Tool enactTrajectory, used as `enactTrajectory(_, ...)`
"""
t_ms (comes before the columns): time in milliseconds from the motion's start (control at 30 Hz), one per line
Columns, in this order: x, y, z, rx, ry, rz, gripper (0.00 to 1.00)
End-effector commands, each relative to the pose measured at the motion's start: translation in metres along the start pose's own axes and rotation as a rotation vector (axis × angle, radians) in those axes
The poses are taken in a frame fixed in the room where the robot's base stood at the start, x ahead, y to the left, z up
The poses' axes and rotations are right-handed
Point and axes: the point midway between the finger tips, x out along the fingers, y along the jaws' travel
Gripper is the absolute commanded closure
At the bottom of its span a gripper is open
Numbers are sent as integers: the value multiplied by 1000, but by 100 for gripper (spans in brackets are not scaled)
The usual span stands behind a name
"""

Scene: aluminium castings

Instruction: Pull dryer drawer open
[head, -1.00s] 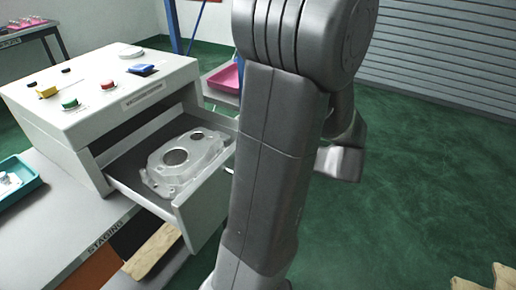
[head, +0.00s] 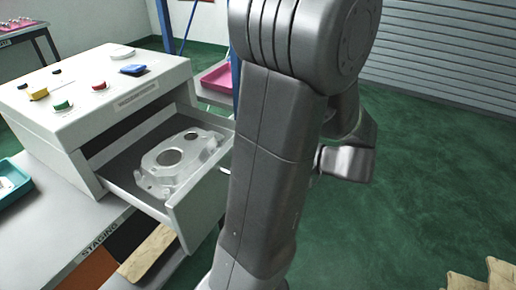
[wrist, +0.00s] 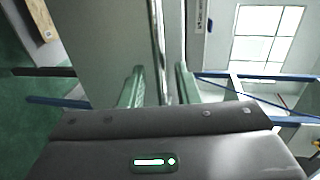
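The dryer (head: 110,90) is a pale box with coloured buttons on top. Its drawer (head: 190,210) stands pulled out, and a grey aluminium casting (head: 178,165) lies in it. My arm hides the drawer's right end, and its handle is not visible in the head view. My gripper (wrist: 160,88) shows in the wrist view with its two green fingers apart. A thin upright metal edge or bar (wrist: 157,40) appears between them, with gaps on both sides. I cannot tell whether it is the handle or how near it is. The fingertips are hidden in the head view.
A teal tray (head: 14,185) sits on the grey staging table (head: 62,225) at the left. A pink bin (head: 217,78) stands behind the dryer. Wooden pieces (head: 490,275) lie at the lower right. The green floor (head: 430,160) on the right is otherwise clear.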

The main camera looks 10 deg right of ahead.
Motion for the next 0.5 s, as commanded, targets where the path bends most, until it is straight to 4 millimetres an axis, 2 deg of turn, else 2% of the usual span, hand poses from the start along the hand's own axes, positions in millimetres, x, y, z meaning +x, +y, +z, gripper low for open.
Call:
enactTrajectory(300, -62, 1, -1, 0, 5, 0, 71)
enactTrajectory(500, -91, 1, 0, 1, 1, 0, 71)
